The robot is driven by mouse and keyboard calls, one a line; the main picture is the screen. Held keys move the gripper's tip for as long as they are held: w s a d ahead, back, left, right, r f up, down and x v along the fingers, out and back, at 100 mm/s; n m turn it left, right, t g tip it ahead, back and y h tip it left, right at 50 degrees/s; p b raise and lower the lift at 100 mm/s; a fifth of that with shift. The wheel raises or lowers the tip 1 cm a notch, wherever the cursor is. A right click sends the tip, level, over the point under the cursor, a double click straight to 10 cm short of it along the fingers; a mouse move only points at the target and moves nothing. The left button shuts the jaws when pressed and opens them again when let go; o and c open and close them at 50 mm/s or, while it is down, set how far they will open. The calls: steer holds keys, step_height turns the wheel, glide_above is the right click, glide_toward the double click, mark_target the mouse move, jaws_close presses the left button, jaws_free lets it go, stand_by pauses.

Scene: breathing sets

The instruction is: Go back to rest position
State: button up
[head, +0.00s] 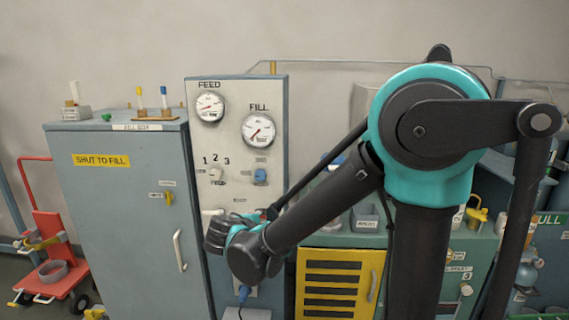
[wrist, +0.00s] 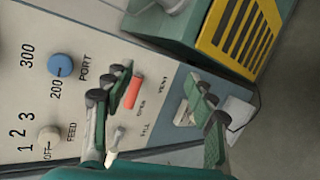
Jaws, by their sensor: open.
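My gripper (wrist: 160,112) shows in the wrist view with its two dark, green-padded fingers spread apart and nothing between them. It is in front of the lower part of a pale control panel (wrist: 25,90). In the head view my bent arm reaches across to the same panel (head: 238,145), and its end covers the panel's lower part. The fingertips cannot be made out there. An orange-red handle (wrist: 133,92) shows beside one finger; I cannot tell whether they touch.
The panel bears a blue knob (wrist: 61,65), a white feed knob (wrist: 49,137), a FEED gauge (head: 210,107) and a FILL gauge (head: 258,130). A grey cabinet (head: 125,220) stands left, a yellow slatted door (head: 335,285) below right. A red trolley (head: 55,265) stands far left.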

steer(key=s+d+f+m+g, duration=0.2)
steer(key=d+f+m+g, duration=0.15)
steer(key=d, duration=0.55)
steer(key=s+d+f+m+g, duration=0.25)
steer(key=d+f+m, duration=0.2)
steer(key=d, duration=0.45)
steer(key=s+d+f+m+g+y, duration=0.1)
steer(key=s+d+f+m+y, duration=0.4)
steer(key=s+m, duration=0.4)
steer(key=shift+s+d+f, duration=0.5)
steer(key=shift+s+f, duration=0.1)
steer(key=shift+s, duration=0.6)
